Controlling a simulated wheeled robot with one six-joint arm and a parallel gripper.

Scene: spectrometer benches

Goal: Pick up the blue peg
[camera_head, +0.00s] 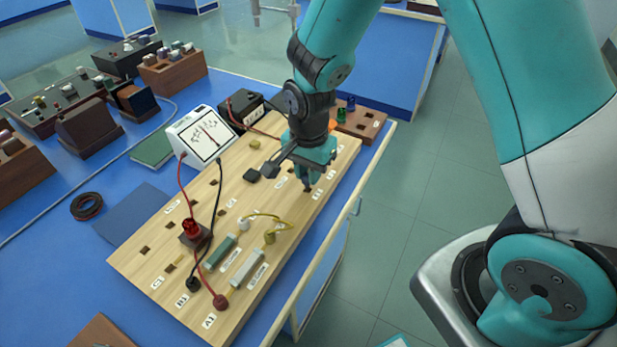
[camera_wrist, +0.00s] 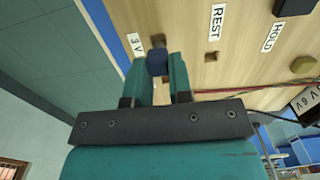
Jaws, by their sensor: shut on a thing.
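A dark blue peg (camera_wrist: 157,63) shows in the wrist view between the two teal fingers of my gripper (camera_wrist: 159,76), which is shut on it. The peg is beside the "3 V" label, with a dark square hole just beyond it; I cannot tell whether it is still seated in the board. In the head view my gripper (camera_head: 307,184) points down over the far right part of the wooden board (camera_head: 170,255), and the held peg cannot be made out there.
A brown rack (camera_head: 372,122) beyond my gripper holds a green piece (camera_head: 341,115) and another blue piece (camera_head: 350,103). A white meter (camera_head: 203,138) stands at the board's back left. The board's right edge borders a rail.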

